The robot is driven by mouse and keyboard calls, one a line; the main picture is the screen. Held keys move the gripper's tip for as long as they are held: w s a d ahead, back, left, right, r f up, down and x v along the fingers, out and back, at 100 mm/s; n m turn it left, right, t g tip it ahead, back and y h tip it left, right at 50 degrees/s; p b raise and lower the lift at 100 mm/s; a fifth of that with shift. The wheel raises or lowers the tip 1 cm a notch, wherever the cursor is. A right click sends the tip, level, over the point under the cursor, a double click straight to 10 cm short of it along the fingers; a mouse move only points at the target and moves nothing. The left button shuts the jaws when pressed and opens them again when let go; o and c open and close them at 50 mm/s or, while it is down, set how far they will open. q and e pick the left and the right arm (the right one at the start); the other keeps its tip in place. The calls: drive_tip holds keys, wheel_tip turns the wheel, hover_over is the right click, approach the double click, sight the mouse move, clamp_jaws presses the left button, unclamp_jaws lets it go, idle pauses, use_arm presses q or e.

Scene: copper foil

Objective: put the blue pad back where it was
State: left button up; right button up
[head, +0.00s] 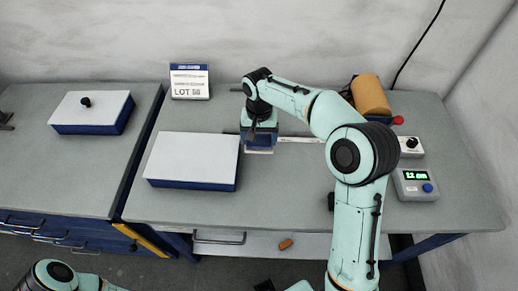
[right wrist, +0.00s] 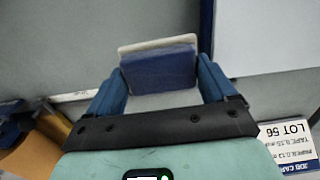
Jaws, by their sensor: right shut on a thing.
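The blue pad (right wrist: 158,70) has a pale layer along its far edge. It sits between the two blue fingers of my right gripper (right wrist: 163,77), which is shut on it. In the head view the right gripper (head: 259,139) points down over the grey table, just right of the large white-topped blue block. The pad (head: 260,150) shows only partly there, low between the fingers. I cannot tell whether it touches the table. My left gripper is not in view; only part of my left arm shows at the bottom left.
The white-topped block (head: 192,158) stands close left of the gripper. A pale strip (head: 302,140) runs to its right. A lot card (head: 189,83) stands behind. A copper-brown roll (head: 371,95) and a display box (head: 414,184) are at right. The front middle table is clear.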

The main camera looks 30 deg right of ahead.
sight(259, 147)
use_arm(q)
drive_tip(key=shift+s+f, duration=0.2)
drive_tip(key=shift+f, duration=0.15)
use_arm(e)
wheel_tip(259, 147, down, 6)
drive_tip(key=shift+r, duration=0.15)
use_arm(q)
drive_tip(key=shift+b, duration=0.3)
use_arm(e)
drive_tip(key=o, duration=0.7)
drive_tip(key=shift+f, duration=0.2)
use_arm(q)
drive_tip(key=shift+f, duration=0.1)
use_arm(e)
drive_tip(key=shift+r, duration=0.4)
wheel_tip(259, 147, up, 12)
drive_tip(key=shift+f+p, duration=0.15)
drive_tip(key=shift+p, duration=0.7)
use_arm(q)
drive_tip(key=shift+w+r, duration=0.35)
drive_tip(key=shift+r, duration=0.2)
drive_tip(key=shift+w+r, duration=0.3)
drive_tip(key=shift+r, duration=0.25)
use_arm(e)
drive_tip(key=shift+f, duration=0.1)
